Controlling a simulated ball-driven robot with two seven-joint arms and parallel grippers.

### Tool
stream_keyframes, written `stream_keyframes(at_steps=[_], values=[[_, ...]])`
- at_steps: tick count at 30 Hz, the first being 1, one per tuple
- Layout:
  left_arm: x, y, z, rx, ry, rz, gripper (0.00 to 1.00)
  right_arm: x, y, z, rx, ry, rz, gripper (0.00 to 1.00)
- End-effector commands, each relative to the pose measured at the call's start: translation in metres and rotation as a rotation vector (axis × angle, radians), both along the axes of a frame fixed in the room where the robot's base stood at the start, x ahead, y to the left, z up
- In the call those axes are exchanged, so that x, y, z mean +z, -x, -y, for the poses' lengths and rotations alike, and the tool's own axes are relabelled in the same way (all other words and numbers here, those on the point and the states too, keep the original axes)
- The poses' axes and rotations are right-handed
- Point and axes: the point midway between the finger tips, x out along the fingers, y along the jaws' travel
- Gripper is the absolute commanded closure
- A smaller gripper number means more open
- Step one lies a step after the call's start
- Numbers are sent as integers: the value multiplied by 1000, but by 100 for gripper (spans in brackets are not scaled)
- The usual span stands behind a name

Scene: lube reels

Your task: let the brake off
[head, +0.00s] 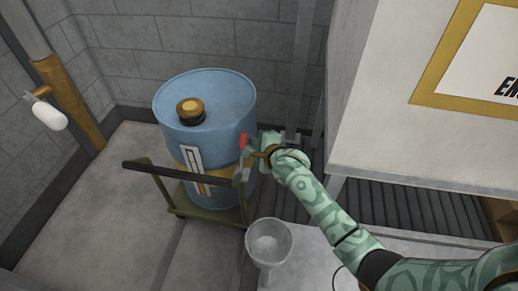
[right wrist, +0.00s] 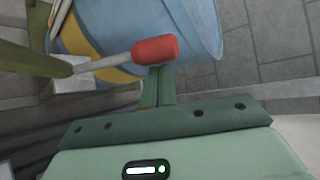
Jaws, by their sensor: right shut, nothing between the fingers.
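A blue drum (head: 222,138) with a yellow band and a black and gold cap stands on an olive cart (head: 180,212). A lever with a red grip (head: 244,141) rises at the cart's right side, close to the drum. The red grip also shows in the right wrist view (right wrist: 156,50), with its pale rod running left to a grey bracket (right wrist: 75,75). My right gripper (head: 257,147) is shut and empty, right beside the red grip. Its closed fingers (right wrist: 157,88) appear just below the grip in the right wrist view; I cannot tell whether they touch it. My left gripper is out of view.
The cart's dark push bar (head: 170,172) crosses in front of the drum. A clear funnel-like cup (head: 268,240) stands in front on the right. A large white cabinet (head: 385,140) bounds the right side. Open floor (head: 90,220) lies to the left.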

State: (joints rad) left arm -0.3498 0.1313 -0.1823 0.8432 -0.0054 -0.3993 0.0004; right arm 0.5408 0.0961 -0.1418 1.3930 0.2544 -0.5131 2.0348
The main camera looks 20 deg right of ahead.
Motion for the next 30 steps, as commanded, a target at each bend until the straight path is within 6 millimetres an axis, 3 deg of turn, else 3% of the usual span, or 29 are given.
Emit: stream_keyframes(at_steps=[7, 30], values=[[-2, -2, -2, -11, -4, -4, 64, -1, -6, -1, -1, -1, 1, 100], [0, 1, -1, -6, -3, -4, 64, 3, 1, -5, -2, 47, 73, 100]])
